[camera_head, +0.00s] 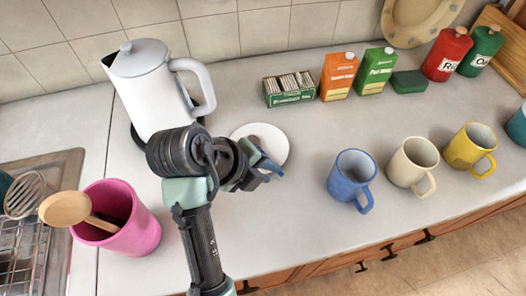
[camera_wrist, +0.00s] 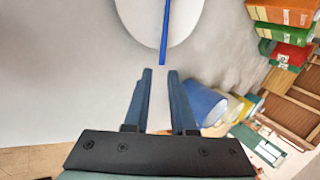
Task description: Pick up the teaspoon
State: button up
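A thin blue handle, which looks like the teaspoon (camera_wrist: 165,32), shows at the top of the wrist view. It lies over a white saucer (camera_wrist: 140,22), and its near end sticks out past the rim. The saucer (camera_head: 278,141) is also in the head view, partly behind my arm; I cannot make out the teaspoon there. My gripper (camera_wrist: 160,72) is open, with nothing between its blue fingers. In the wrist view the handle's end lies just beyond the fingertips, roughly in line with the gap. In the head view my gripper (camera_head: 268,172) is over the saucer's near edge.
A white kettle (camera_head: 150,90) stands behind my arm. A pink pot (camera_head: 125,220) with a wooden spoon (camera_head: 65,208) is at left. Blue (camera_head: 350,180), cream (camera_head: 412,165) and yellow (camera_head: 468,148) mugs stand to the right. Boxes and jars line the back. Counter before the saucer is clear.

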aim_at(275, 180)
jog(key=x, duration=0.5)
jog(key=shift+w+a+p, duration=0.1)
jog(key=shift+w+p, duration=0.25)
grip_shut()
